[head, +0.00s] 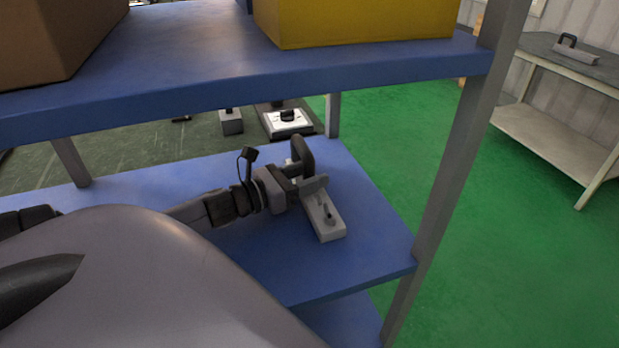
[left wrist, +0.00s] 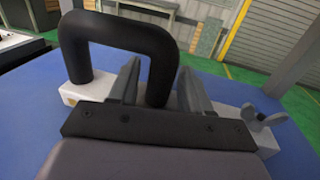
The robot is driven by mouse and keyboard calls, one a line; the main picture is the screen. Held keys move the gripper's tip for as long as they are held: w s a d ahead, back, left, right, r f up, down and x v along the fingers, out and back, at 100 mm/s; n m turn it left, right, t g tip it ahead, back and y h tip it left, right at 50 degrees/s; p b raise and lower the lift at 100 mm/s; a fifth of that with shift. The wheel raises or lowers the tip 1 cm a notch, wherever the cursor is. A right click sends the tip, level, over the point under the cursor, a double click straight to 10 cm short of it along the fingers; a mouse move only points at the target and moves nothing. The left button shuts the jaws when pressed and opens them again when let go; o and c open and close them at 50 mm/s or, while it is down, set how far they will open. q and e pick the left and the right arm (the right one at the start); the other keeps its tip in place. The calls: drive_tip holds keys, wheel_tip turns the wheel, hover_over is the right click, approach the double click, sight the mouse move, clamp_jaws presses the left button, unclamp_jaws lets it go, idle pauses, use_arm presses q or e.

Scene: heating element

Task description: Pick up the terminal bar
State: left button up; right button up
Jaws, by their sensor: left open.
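The terminal bar is a light grey bar (head: 325,220) with a black arched handle (head: 301,152), lying on the blue lower shelf (head: 375,240). A small upright clip or wing nut stands at its near end. My left gripper (head: 303,187) reaches it from the left, open. In the left wrist view, the handle (left wrist: 118,32) rises ahead. The left gripper's two fingers (left wrist: 158,88) stand on either side of the handle's right leg, with gaps visible. The gripper body hides the middle of the bar (left wrist: 80,88). My right gripper is not in view.
A blue upper shelf (head: 250,85) with a brown box (head: 50,40) and a yellow box (head: 350,22) hangs above my arm. Grey posts (head: 455,170) bound the rack. A similar handled piece (head: 575,50) sits on a far table. The near right lower shelf is clear.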

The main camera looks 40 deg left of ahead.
use_arm(q)
clamp_jaws()
drive_tip(key=shift+r, duration=0.1)
